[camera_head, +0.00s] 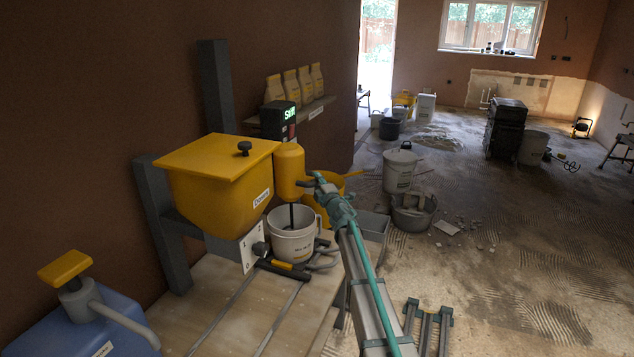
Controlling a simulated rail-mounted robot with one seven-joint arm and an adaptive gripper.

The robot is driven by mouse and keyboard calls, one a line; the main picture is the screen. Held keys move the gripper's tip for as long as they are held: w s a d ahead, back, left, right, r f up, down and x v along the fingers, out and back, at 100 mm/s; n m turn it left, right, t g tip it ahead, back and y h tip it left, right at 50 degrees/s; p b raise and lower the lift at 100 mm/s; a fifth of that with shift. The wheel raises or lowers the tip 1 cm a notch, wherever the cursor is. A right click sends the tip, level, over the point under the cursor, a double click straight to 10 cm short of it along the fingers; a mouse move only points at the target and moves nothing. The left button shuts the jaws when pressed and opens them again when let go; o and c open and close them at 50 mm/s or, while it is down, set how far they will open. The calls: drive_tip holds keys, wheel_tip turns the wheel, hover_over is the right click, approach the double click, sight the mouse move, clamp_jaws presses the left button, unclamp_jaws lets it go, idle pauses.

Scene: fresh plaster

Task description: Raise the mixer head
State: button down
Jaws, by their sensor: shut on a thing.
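The mixer head (289,168) is a yellow upright cylinder at the dark column, below a black unit with a lit green display (290,113). Its dark shaft (291,214) reaches down into the white mixing bucket (292,244), so the lower end is hidden. My gripper (311,183) reaches in from the lower right, at the right side of the head. It is shut on a small dark handle that seems to stick out from the head; the jaws cover most of it.
A yellow hopper (215,190) with a black-knobbed lid stands left of the head. The bucket sits by rails on a wooden bench (205,300). A blue container with a yellow-topped pump (70,280) is at the lower left. A yellow tub (333,190) stands behind my gripper.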

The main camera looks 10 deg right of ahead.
drive_tip(key=shift+r, duration=0.1)
wheel_tip(320, 180, up, 19)
drive_tip(key=p, duration=1.5)
drive_tip(key=shift+w, duration=0.1)
drive_tip(key=c, duration=1)
unclamp_jaws()
drive_tip(key=shift+s, duration=0.2)
drive_tip(key=v, duration=1.2)
drive_tip(key=shift+w, duration=0.1)
